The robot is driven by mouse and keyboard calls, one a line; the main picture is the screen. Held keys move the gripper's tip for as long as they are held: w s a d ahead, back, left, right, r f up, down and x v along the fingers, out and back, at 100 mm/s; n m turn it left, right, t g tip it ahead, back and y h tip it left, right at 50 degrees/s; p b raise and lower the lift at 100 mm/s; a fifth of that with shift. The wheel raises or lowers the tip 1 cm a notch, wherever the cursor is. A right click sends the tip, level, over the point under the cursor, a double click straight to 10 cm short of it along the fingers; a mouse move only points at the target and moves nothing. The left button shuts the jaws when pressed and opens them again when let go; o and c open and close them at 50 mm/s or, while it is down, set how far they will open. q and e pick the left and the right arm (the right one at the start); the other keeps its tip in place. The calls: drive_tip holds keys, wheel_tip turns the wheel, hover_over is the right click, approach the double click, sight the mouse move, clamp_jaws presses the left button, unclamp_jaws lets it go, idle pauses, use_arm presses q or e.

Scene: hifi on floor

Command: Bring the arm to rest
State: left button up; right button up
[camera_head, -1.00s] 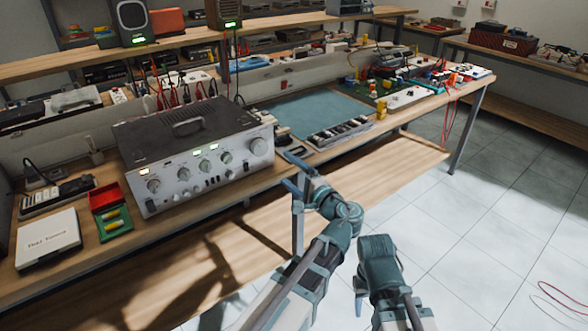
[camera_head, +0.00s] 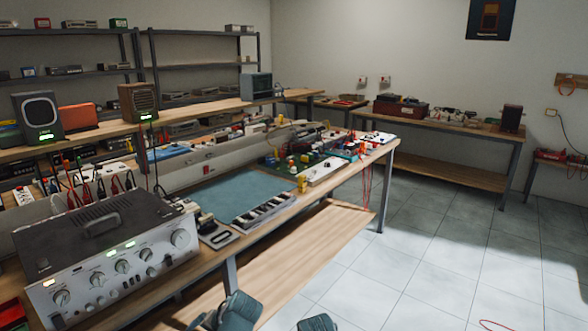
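The top of my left arm's end (camera_head: 236,312) shows at the bottom edge, in front of the bench's lower shelf. No clear pair of fingertips shows there, so its opening cannot be judged. A small top piece of my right arm (camera_head: 318,323) shows to its right at the bottom edge, over the floor. Its gripper fingers are out of the picture. Neither visible part appears to hold anything.
A large silver amplifier (camera_head: 110,270) stands on the wooden workbench (camera_head: 210,262) at the left. A blue-grey mat (camera_head: 240,196) and electronics boards (camera_head: 320,165) lie farther along. A second bench (camera_head: 450,130) stands at the back.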

use_arm(q)
drive_tip(key=s+d+f+m+g+h, duration=0.1)
drive_tip(key=s+d+f+g+h, duration=0.15)
drive_tip(key=s+d, duration=0.5)
drive_tip(key=s+d+f+g+h, duration=0.1)
drive_tip(key=s+d+f+h, duration=0.2)
drive_tip(key=d, duration=0.8)
wheel_tip(320, 180, up, 19)
drive_tip(key=s+p, duration=0.1)
drive_tip(key=p, duration=1.7)
drive_tip(key=shift+a+r, duration=0.15)
drive_tip(key=shift+a, duration=0.15)
